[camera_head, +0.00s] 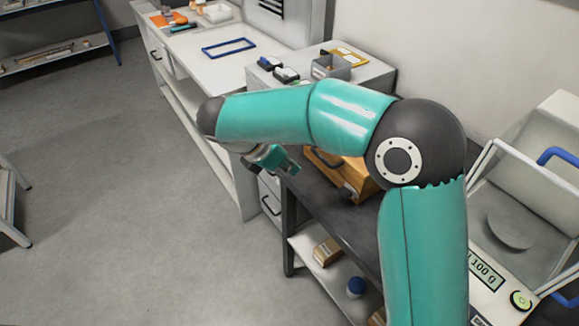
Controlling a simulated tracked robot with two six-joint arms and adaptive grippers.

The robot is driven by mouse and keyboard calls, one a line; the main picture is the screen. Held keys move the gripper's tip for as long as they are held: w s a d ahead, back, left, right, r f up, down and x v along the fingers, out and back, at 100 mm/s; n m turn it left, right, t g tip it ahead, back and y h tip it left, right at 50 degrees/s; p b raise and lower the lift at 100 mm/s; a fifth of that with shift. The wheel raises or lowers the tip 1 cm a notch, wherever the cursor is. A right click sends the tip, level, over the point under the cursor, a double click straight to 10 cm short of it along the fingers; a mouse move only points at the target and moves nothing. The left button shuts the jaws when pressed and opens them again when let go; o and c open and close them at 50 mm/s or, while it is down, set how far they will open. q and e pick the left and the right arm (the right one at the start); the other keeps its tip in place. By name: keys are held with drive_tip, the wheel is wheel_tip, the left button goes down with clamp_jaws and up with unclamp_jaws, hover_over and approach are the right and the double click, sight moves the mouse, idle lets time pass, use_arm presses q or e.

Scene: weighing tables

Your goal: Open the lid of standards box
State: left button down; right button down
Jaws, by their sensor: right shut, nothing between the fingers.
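The standards box appears to be the orange-brown wooden box (321,173) on the dark table. My right arm crosses in front of it and hides much of its top and right side. A dark curved handle shows near its upper edge. I cannot tell whether its lid is open. My right gripper (290,167) is at the left of the box, near the table's left edge, shut and empty. I cannot tell whether it touches the box. My left gripper is not in view.
The dark table (325,219) has a lower shelf with a small wooden box (327,252) and a blue-capped jar (356,287). A balance (500,285) reading 100 g stands at right. A cabinet (375,75) with a grey bin (331,67) stands behind.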

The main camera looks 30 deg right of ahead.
drive_tip(key=x, duration=0.8)
drive_tip(key=shift+s+d+f, duration=0.1)
drive_tip(key=shift+d+f, duration=0.05)
drive_tip(key=shift+f, duration=0.15)
drive_tip(key=r, duration=0.1)
drive_tip(key=d+r+p, duration=0.1)
drive_tip(key=shift+d+r, duration=0.15)
drive_tip(key=shift+r, duration=0.25)
drive_tip(key=shift+d+r, duration=0.35)
drive_tip(key=shift+r, duration=0.1)
drive_tip(key=shift+w, duration=0.2)
